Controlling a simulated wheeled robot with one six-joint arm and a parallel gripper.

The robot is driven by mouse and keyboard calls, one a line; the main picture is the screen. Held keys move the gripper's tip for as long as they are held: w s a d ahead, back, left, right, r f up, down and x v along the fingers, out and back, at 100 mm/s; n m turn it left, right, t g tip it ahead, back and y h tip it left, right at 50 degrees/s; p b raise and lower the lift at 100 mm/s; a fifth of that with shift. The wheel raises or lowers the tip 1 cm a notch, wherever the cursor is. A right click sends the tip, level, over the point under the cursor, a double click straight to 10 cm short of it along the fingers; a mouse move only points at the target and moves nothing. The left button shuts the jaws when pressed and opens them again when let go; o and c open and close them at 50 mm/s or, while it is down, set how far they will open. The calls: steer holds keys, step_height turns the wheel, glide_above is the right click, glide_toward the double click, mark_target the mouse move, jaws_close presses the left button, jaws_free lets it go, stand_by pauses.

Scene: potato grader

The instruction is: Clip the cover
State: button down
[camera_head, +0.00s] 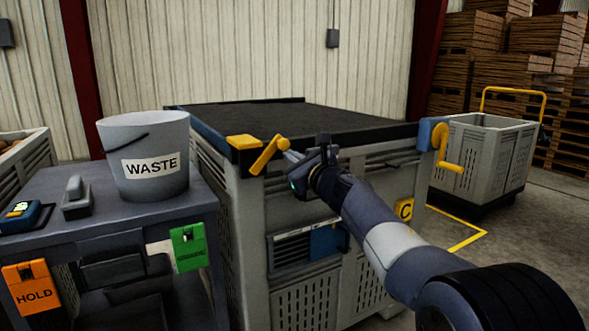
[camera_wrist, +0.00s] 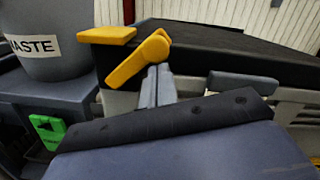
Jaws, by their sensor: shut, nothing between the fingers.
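A black cover (camera_head: 300,118) lies over the top of the large grey crate (camera_head: 250,215). At its near left corner are a flat yellow tab (camera_head: 243,141) and a tilted yellow lever (camera_head: 263,158); the wrist view also shows the tab (camera_wrist: 107,34) and the lever (camera_wrist: 137,62). A second yellow lever (camera_head: 449,164) hangs at the right corner beside a blue block. My gripper (camera_head: 290,155) is shut and empty, its tips close to the left lever. In the wrist view its fingertips (camera_wrist: 158,82) are just below the lever's upper end; I cannot tell whether they touch.
A waste bucket (camera_head: 146,175) stands on the grey cart (camera_head: 75,235) at left, close to the crate corner. A yellow C tag (camera_head: 404,211) is on the crate front. A wheeled bin (camera_head: 485,160) and stacked wooden crates (camera_head: 510,70) stand at right.

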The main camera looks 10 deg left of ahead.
steer(key=shift+s+a+r+n, duration=0.35)
steer(key=shift+a+r+n, duration=0.05)
steer(key=shift+r+n, duration=0.3)
steer(key=shift+r, duration=0.1)
steer(key=shift+d+f+b, duration=0.1)
steer(key=shift+f+b, duration=0.4)
steer(key=shift+b, duration=0.05)
steer(key=s+d+f+b, duration=0.3)
steer(key=s+d, duration=0.3)
steer(key=d, duration=0.3)
steer(key=shift+f, duration=0.15)
steer(key=shift+w+a, duration=0.1)
steer(key=shift+a, duration=0.05)
